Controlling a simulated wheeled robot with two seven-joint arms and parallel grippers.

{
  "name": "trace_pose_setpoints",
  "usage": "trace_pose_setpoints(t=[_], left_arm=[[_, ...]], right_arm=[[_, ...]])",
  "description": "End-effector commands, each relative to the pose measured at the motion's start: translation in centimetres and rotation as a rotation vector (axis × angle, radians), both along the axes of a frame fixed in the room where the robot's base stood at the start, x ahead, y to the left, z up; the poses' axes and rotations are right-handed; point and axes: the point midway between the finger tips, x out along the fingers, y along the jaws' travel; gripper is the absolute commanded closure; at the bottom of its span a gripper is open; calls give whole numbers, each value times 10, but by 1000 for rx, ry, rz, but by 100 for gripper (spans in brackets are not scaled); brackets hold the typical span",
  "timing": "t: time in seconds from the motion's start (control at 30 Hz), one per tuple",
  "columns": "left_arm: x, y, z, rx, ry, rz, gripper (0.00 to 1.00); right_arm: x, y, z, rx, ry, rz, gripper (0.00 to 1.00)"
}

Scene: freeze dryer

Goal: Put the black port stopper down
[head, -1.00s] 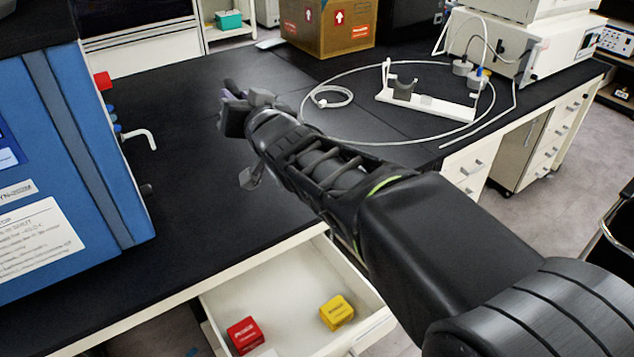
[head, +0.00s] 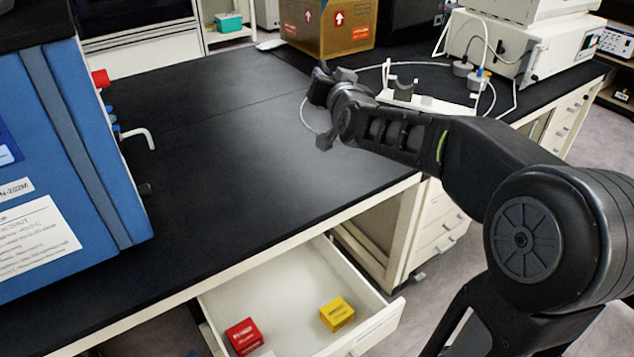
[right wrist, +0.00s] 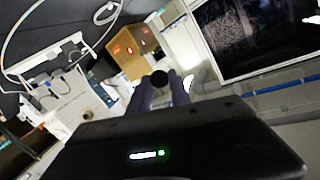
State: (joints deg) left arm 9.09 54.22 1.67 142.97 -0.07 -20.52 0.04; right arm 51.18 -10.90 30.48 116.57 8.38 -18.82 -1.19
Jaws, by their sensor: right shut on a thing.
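My right gripper (head: 322,82) is above the back part of the black bench, in front of the cardboard box. In the right wrist view its two purplish fingers (right wrist: 160,94) are shut on the black port stopper (right wrist: 160,78), which shows as a small dark round end between the fingertips. In the head view the stopper cannot be made out against the dark gripper. My left gripper is not in view.
The black bench (head: 230,140) is clear in the middle. A blue machine (head: 70,150) with taps stands at left. A white stand (head: 430,103) and looped tubing lie right of the gripper. A cardboard box (head: 335,30) stands behind. An open drawer (head: 275,290) holds red and yellow boxes.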

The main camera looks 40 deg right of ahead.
Motion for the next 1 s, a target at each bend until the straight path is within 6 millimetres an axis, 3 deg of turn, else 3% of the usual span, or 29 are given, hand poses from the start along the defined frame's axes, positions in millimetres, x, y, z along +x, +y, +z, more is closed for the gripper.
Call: trace_pose_setpoints(t=[0.27,0.37,0.5,0.6,0.77,1.0], left_arm=[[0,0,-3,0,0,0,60],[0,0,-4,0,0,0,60],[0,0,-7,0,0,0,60],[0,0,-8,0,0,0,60],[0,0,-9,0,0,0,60],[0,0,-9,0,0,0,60]], right_arm=[[18,-11,-49,1,3,-10,100],[29,-16,-83,0,7,-12,100],[48,-20,-145,-4,10,-6,100],[56,-21,-176,-5,5,2,100],[61,-22,-196,-5,0,9,100],[60,-23,-197,-3,-2,9,100]])
